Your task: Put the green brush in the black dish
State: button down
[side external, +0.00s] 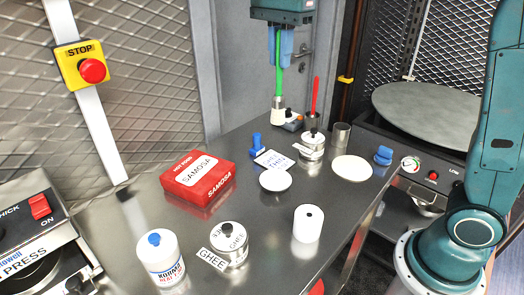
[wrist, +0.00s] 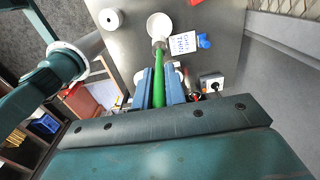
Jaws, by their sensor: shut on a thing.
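My gripper (side external: 280,60) is shut on the green handle of the green brush (side external: 278,82) and holds it upright, with its pale head pointing down. In the wrist view the green brush (wrist: 158,92) runs between the blue fingers of my gripper (wrist: 159,74). The side view shows the brush head in front of the far end of the table; I cannot tell its exact height above the top. I can make out no black dish in either view. A round white dish (side external: 275,180) sits mid-table and also shows in the wrist view (wrist: 160,24).
A red brush (side external: 315,95) stands in a metal cup. A lidded tin (side external: 312,150), a blue stamp-like object (side external: 256,141) and a "THIN" card (side external: 272,161) are near. A red samosa box (side external: 198,182), ghee tin (side external: 229,240), white roll (side external: 308,224) and white tub (side external: 160,262) stand nearer the front.

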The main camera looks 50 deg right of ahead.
aim_at(279, 95)
notch_tip(279, 95, down, 14)
jog(key=shift+f, duration=0.15)
dwell(0.3)
jog(key=shift+f, duration=2.15)
jog(key=c, duration=1.5)
grip_release()
jog(key=shift+f, duration=0.1)
jog(key=shift+o, duration=0.2)
notch_tip(279, 95, up, 11)
jog(key=shift+f, duration=0.1)
jog(key=shift+r, duration=0.75)
